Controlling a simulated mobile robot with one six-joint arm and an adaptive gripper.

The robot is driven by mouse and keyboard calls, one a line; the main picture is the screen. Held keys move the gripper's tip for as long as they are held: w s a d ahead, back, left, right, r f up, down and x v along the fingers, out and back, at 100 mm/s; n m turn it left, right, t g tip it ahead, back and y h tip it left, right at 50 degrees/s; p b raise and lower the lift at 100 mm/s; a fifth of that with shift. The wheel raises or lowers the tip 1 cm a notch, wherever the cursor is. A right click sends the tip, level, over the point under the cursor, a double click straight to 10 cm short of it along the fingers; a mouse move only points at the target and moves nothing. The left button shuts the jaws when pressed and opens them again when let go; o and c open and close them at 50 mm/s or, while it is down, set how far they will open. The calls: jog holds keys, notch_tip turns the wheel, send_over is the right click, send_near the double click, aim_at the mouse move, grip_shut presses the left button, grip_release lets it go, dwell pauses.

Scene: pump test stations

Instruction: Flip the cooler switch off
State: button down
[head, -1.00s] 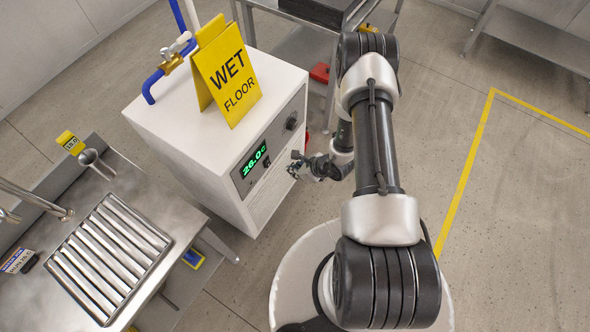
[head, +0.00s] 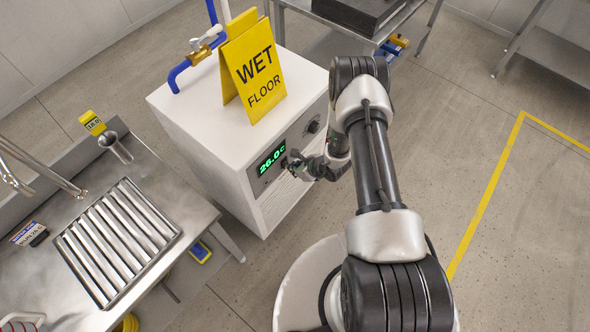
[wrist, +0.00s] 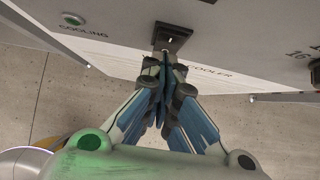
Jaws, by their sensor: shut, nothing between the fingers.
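The cooler (head: 200,125) is a white box with a grey front panel and a green display (head: 271,158) that reads 26.0 C. In the wrist view, the cooler switch (wrist: 172,38) is a small dark plate with a pale spot, beside the word COOLER. I cannot tell its lever's position. My gripper (wrist: 163,62) is shut and empty, its fingertips just below the switch plate in the picture; I cannot tell whether they touch. In the head view, my gripper (head: 293,163) is at the panel, right of the display, and covers the switch area.
A dark knob (head: 314,127) is on the panel. A yellow wet floor sign (head: 253,72) and a blue pipe (head: 176,76) with a brass valve are on top. A steel sink bench (head: 180,205) stands at left.

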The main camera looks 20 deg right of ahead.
jog(key=shift+w+a+f+t+y+b, duration=0.2)
jog(key=shift+w+t+y+b, duration=0.15)
jog(key=shift+b, duration=0.25)
jog(key=shift+s+r, duration=0.1)
jog(key=shift+r+p, duration=0.45)
jog(key=shift+r, duration=0.3)
